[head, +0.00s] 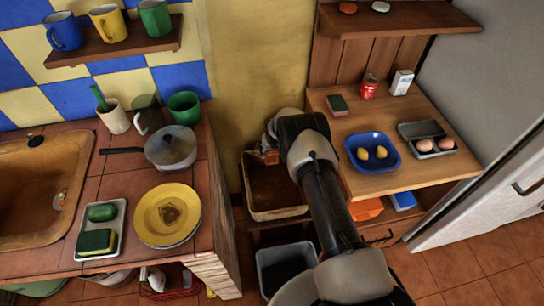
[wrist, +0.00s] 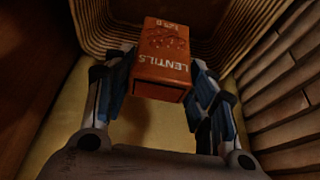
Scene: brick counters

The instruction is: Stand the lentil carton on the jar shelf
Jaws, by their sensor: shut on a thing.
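The orange lentil carton (wrist: 162,62) is between the two fingers of my gripper (wrist: 163,85) in the wrist view, its lettered face showing. My gripper (head: 270,148) is shut on it. In the head view only a small orange bit of the carton (head: 271,157) shows beside my gripper, by the yellow wall and over the back of a tan-rimmed bin. A wooden shelf (head: 420,19) at the upper right, which may be the jar shelf, carries a red and a pale round-topped thing; I cannot tell whether they are jars.
The tan-rimmed bin (head: 301,211) stands in the gap between the counters, with a grey bin (head: 262,270) in front. The right counter (head: 410,173) holds a blue tray (head: 352,152), a grey egg tray (head: 407,139), a red can (head: 369,87) and a white carton (head: 401,83).

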